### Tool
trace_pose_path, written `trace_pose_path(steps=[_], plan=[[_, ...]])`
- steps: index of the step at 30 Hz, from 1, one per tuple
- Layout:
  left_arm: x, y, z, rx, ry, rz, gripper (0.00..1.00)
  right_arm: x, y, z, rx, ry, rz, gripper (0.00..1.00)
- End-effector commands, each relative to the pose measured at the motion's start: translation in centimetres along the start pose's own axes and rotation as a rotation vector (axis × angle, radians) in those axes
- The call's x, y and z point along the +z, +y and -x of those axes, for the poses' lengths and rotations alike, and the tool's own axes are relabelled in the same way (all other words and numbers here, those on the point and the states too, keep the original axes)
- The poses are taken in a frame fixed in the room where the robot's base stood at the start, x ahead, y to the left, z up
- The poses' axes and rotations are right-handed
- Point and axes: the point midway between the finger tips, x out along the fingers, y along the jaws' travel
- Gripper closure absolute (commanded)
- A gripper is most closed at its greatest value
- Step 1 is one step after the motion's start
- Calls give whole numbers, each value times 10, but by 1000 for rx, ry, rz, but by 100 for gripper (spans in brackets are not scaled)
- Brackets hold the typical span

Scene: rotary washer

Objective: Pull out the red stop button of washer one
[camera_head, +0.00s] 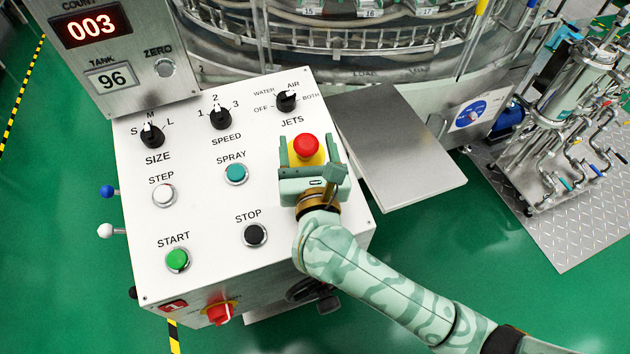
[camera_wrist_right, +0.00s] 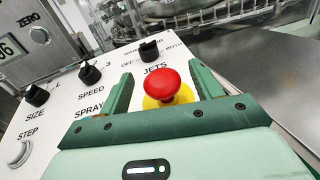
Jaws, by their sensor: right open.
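The red stop button (camera_head: 306,146) is a round mushroom head on a yellow base, on the right side of the white control panel (camera_head: 205,200), below the JETS knob. It also shows in the right wrist view (camera_wrist_right: 163,84). My right gripper (camera_head: 304,148) is open, with one finger on each side of the red button. In the right wrist view the fingers (camera_wrist_right: 160,90) stand apart from the button, with a gap on both sides. Whether the button is pressed in or out, I cannot tell. My left gripper is not in view.
Black knobs for SIZE (camera_head: 151,135), SPEED (camera_head: 220,117) and JETS (camera_head: 286,101) sit on the panel. STEP, SPRAY (camera_head: 236,173), START (camera_head: 177,259) and STOP (camera_head: 255,235) buttons are nearby. A metal plate (camera_head: 400,145) lies right of the panel. A counter display (camera_head: 90,26) reads 003.

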Motion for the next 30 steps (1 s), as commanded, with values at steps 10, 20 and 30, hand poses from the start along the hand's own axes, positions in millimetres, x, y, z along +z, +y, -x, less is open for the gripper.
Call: trace_pose_path(steps=[10, 20, 30], plan=[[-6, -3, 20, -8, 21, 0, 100, 3, 0, 94, 1, 1, 0, 36], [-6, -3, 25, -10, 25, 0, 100, 1, 0, 141, 0, -2, 0, 36], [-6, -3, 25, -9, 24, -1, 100, 1, 0, 143, 0, -2, 0, 36]])
